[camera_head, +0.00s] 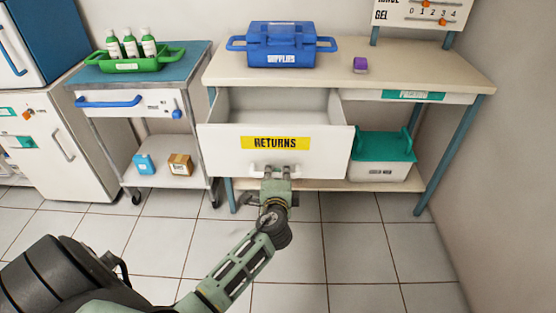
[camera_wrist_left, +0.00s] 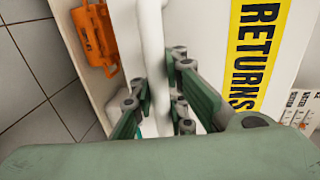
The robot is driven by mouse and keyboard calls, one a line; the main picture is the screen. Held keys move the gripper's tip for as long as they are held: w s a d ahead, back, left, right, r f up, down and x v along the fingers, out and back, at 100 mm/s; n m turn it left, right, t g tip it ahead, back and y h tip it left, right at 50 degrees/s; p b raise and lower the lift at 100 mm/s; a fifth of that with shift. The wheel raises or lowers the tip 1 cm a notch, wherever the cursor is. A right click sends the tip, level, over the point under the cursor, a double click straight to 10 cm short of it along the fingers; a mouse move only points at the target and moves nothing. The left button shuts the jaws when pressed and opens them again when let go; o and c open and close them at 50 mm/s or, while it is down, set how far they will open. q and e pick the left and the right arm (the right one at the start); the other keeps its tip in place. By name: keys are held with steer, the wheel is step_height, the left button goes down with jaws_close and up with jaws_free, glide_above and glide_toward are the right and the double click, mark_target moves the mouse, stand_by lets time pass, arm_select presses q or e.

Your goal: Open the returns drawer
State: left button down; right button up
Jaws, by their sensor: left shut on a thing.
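The returns drawer (camera_head: 222,143) is white with a yellow RETURNS label (camera_head: 275,143). It is pulled well out from under the cream workbench top, and its inside shows empty. My left gripper (camera_head: 276,171) is at the front of the drawer, shut on its white bar handle (camera_head: 256,169). In the left wrist view the handle (camera_wrist_left: 152,50) runs between the fingers, with the label (camera_wrist_left: 255,50) to the right. My right gripper is not in view.
A blue SUPPLIES box (camera_head: 281,44) and a small purple item (camera_head: 360,65) stand on the workbench (camera_head: 420,75). A teal-lidded bin (camera_head: 382,172) sits below right. A cart with a green bottle tray (camera_head: 137,66) stands left. Tiled floor (camera_head: 370,250) in front is clear.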

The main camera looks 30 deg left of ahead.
arm_select(q)
steer(key=shift+s+d+r, duration=0.2)
steer(key=shift+s+r, duration=0.05)
steer(key=shift+s, duration=0.05)
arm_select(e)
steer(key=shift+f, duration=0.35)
arm_select(q)
steer(key=c, duration=2.5)
jaws_free()
steer(key=o, duration=0.8)
steer(key=shift+f, duration=0.1)
steer(key=shift+c, duration=0.2)
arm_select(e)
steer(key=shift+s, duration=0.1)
arm_select(q)
steer(key=shift+s+d, duration=0.1)
steer(key=shift+s, duration=0.05)
steer(key=shift+s+d, duration=0.2)
steer(key=shift+s, duration=0.1)
steer(key=v, duration=1.1)
steer(key=shift+s, duration=0.1)
